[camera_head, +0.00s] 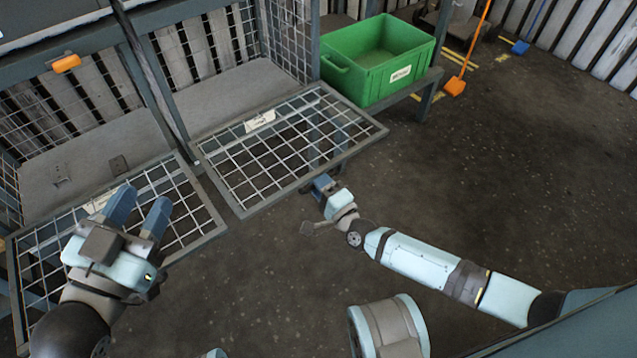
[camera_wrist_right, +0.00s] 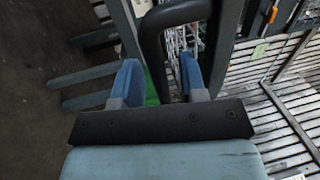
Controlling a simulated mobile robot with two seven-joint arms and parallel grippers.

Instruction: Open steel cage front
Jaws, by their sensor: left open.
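The steel cage front has two mesh panels, both folded down and lying roughly flat. The right panel (camera_head: 232,190) has a white label on its far side. The left panel (camera_head: 205,237) lies partly hidden under my left gripper (camera_head: 138,208). My left gripper is open and empty above that panel. My right gripper (camera_head: 322,185) is at the front edge of the right panel. In the right wrist view, a dark bent handle (camera_wrist_right: 152,45) stands between the fingers of my right gripper (camera_wrist_right: 160,80), with a gap to the right finger.
A green crate (camera_head: 383,84) stands on a low stand just right of the right panel. An orange latch-like piece (camera_head: 66,63) sits on the upper frame. Orange (camera_head: 455,87) and blue (camera_head: 520,47) brooms stand behind. The floor at right is clear.

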